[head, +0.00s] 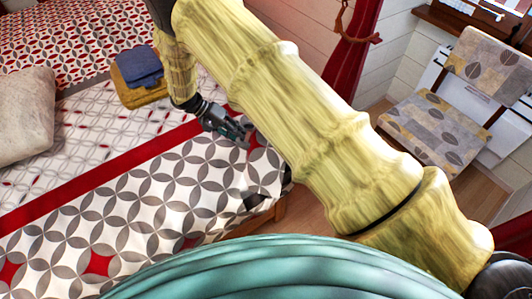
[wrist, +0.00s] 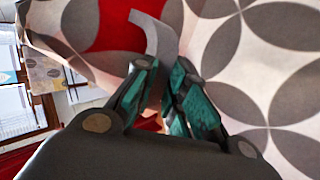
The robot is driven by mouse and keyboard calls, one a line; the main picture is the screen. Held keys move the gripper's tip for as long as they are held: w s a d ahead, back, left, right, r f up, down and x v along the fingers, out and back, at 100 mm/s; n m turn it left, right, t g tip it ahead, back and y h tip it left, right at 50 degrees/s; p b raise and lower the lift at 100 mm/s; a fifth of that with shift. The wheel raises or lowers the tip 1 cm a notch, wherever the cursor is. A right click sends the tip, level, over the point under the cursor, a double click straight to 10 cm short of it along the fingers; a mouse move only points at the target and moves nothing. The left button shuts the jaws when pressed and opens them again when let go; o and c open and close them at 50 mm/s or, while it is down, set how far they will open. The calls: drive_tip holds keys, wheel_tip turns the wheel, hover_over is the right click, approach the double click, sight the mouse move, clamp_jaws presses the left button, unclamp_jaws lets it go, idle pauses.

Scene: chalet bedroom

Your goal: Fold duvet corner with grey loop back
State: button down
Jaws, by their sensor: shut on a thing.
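The duvet (head: 150,215) lies over the bed, white with grey petal circles, red accents and a red band. In the wrist view the duvet (wrist: 225,45) fills the upper and right part, close to the fingers. My gripper (head: 243,136) is at the duvet's right corner in the head view. In the wrist view my gripper (wrist: 160,95) is shut on the grey loop (wrist: 155,35), a curved grey strip that rises from between the fingertips against the red and white cloth. The loop's lower part is hidden by the fingers.
Folded blue and mustard cloths (head: 138,68) lie on the bed beyond my gripper. A pale pillow (head: 22,115) is at the left. A patterned chair (head: 437,130) stands at the right, with wooden floor (head: 310,215) between it and the bed.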

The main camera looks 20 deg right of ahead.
drive_tip(key=shift+w+r, duration=0.15)
drive_tip(key=shift+w+a+f+b, duration=0.15)
drive_tip(key=shift+a+f+b, duration=0.3)
drive_tip(key=shift+b, duration=0.45)
drive_tip(key=shift+w+a+f+g+h+b, duration=0.2)
drive_tip(key=shift+a+f+g+h+b, duration=0.15)
drive_tip(key=shift+h+b, duration=0.35)
drive_tip(key=shift+w+a+r+b, duration=0.1)
drive_tip(key=shift+a+r+b, duration=0.1)
drive_tip(key=shift+b, duration=0.15)
drive_tip(key=shift+f, duration=0.1)
